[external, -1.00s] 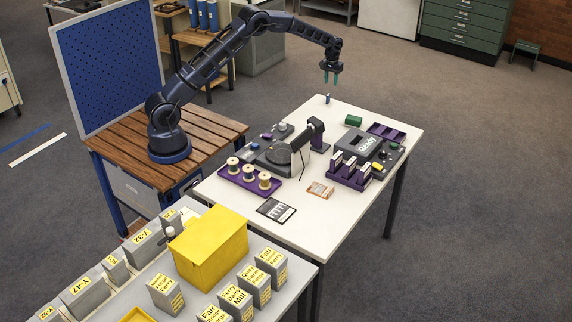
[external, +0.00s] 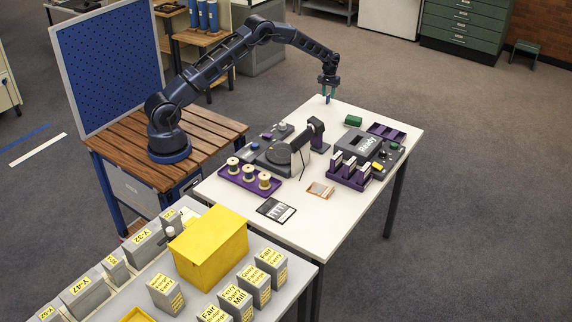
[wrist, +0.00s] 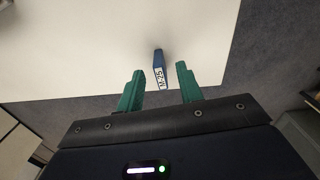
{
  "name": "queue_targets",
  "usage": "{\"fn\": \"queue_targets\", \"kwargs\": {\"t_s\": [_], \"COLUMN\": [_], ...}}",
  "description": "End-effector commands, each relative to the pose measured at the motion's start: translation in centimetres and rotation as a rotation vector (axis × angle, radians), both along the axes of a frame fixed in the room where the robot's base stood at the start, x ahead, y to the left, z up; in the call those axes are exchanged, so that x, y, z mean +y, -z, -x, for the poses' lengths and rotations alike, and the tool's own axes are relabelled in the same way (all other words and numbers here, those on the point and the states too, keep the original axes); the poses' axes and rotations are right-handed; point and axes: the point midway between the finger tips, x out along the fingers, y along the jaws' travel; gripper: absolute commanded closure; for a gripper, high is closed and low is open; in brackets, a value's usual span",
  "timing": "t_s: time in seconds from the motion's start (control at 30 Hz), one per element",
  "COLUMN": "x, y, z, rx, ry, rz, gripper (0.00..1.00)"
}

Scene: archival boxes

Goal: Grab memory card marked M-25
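The memory card marked M-25 (wrist: 158,57) is a small blue piece with a white label, standing near the edge of the white table. In the wrist view it lies between and just beyond my two green fingertips, with visible gaps on both sides. In the external view my gripper (external: 328,97) points down over the far corner of the table, right at the card, and mostly hides it. My gripper is open, and its fingers are not touching the card in the wrist view.
The white table (external: 330,225) holds a green block (external: 353,121), a purple rack (external: 350,179) with several cards, a grey machine (external: 283,152) and a purple tray of spools (external: 248,182). The table's edge is close to the card. The surface around the card is clear.

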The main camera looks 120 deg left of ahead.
Motion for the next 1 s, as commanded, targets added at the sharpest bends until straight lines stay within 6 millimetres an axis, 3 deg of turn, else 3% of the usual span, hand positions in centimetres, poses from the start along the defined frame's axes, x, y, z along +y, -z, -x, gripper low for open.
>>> {"fn": "queue_targets", "kwargs": {"t_s": [0.2,0.47,0.67,1.0], "x": [0.2,0.2,0.2,0.2], "y": [2.9,3.2,3.2,3.1], "z": [0.1,0.1,0.1,0.1], "rx": [0.0,0.0,0.0,0.0], "ry": [-0.001,0.0,0.0,0.0], "rz": [0.0,-0.001,-0.001,-0.001], "gripper": [0.64,0.64,1.0,1.0]}}
